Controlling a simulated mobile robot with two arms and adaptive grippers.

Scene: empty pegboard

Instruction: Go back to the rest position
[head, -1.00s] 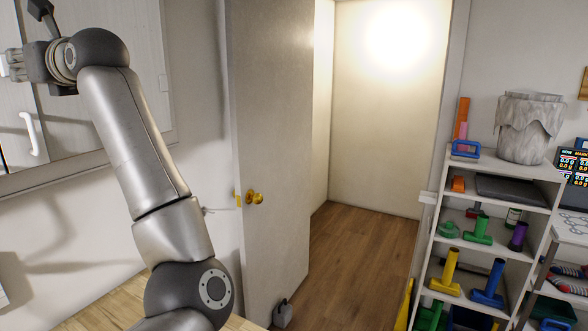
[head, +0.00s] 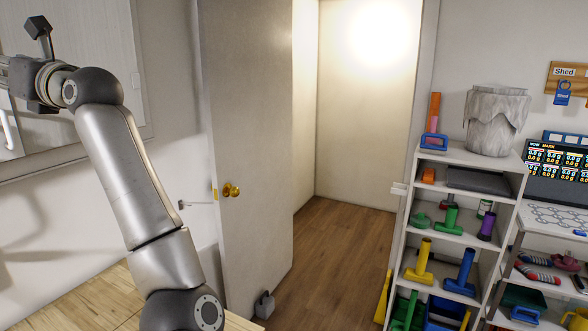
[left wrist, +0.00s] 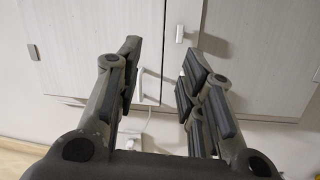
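My left arm rises from the bottom of the head view and bends left at the top, where its hand runs off the left edge. In the left wrist view my left gripper (left wrist: 160,65) is open, its two dark padded fingers apart with nothing between them. It faces a pale wall cabinet (left wrist: 245,50) with white handles. The cabinet also shows at the left of the head view (head: 85,90). My right gripper is not in any view.
A door (head: 245,130) with a brass knob (head: 231,190) stands open onto a wood-floored passage. A white shelf unit (head: 510,182) at right holds colored tools. A wooden surface (head: 95,300) lies at lower left. A "Shed" key board (head: 566,75) hangs at upper right.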

